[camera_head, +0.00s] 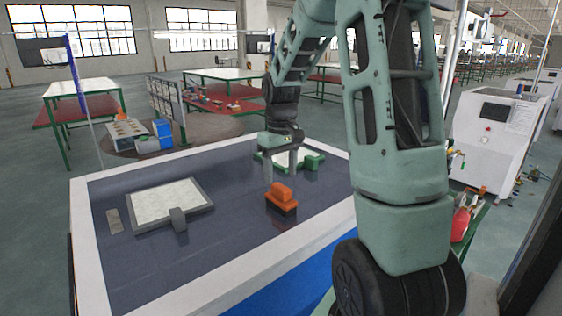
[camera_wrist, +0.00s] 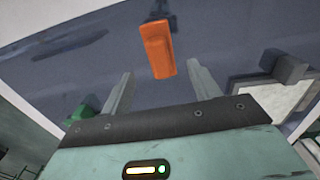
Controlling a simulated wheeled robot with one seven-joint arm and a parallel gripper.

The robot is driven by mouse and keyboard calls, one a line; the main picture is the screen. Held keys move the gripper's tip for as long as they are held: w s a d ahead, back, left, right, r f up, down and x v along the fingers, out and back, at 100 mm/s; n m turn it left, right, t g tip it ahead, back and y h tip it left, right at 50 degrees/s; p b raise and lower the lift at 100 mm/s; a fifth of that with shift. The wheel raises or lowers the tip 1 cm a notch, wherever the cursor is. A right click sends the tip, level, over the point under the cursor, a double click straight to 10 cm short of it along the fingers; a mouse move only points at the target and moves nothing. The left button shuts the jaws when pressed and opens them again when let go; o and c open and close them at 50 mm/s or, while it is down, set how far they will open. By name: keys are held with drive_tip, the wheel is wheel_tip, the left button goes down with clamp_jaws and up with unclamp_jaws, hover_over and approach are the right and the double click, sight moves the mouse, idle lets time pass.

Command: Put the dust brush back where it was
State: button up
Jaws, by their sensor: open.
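The orange dust brush (camera_head: 281,194) rests on the dark top of the white-rimmed table (camera_head: 90,255), dark bristle side down. My gripper (camera_head: 281,177) is above and just behind it, fingers pointing down, open. In the wrist view the brush (camera_wrist: 157,48) lies beyond the gap between the two spread fingers of my gripper (camera_wrist: 160,70). Nothing is held between the fingers. The bristles are mostly hidden in the wrist view.
A grey-framed white panel (camera_head: 168,203) with a grey block lies at the table's left. A second panel with a green part (camera_head: 311,162) lies behind my gripper. A small flat plate (camera_head: 114,221) is at the far left. Dark tabletop between them is clear.

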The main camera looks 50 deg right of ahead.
sight(281, 186)
wheel_tip(281, 186, up, 4)
drive_tip(key=shift+r+b, duration=0.1)
drive_tip(key=shift+b, duration=0.2)
drive_tip(key=a+f+n, duration=0.3)
drive_tip(key=a+n, duration=0.2)
drive_tip(key=a, duration=2.1)
drive_tip(key=s+a+f+n, duration=0.4)
drive_tip(key=s+a+n, duration=0.1)
drive_tip(key=s+a, duration=0.9)
drive_tip(key=s, duration=0.3)
drive_tip(key=shift+a+f+n+y, duration=0.2)
drive_tip(key=shift+a+n+y, duration=0.1)
drive_tip(key=shift+a, duration=0.1)
drive_tip(key=shift+s, duration=0.1)
wheel_tip(281, 186, down, 9)
drive_tip(key=b, duration=0.8)
drive_tip(key=shift+b, duration=0.4)
drive_tip(key=shift+r, duration=0.1)
